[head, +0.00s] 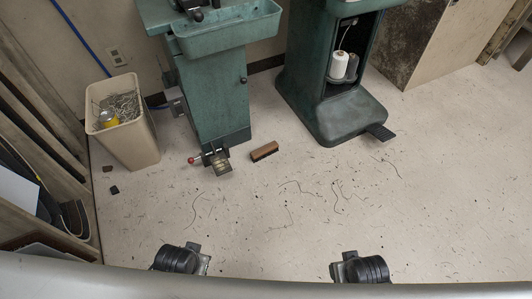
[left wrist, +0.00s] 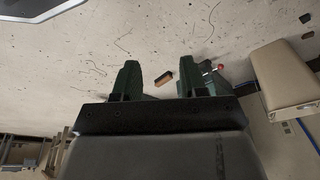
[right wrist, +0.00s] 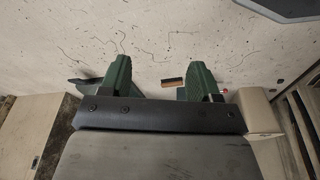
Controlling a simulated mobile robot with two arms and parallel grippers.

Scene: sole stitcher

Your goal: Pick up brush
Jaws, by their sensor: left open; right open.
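The brush (head: 264,151) lies on the floor in the head view, a dark bristle block with a brown wooden back, just right of the foot of the left green machine. It also shows between the fingers in the left wrist view (left wrist: 163,79) and in the right wrist view (right wrist: 172,82), at a distance. My left gripper (left wrist: 159,68) is open and empty. My right gripper (right wrist: 159,66) is open and empty. In the head view both wrists show at the bottom edge, well apart from the brush; their fingers are not clear there.
A beige bin (head: 130,140) with scraps stands left of the green machine (head: 215,95). A red-knobbed pedal (head: 216,160) sits just left of the brush. A second green machine (head: 330,115) with a pedal stands to the right. Loose threads litter the otherwise open floor.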

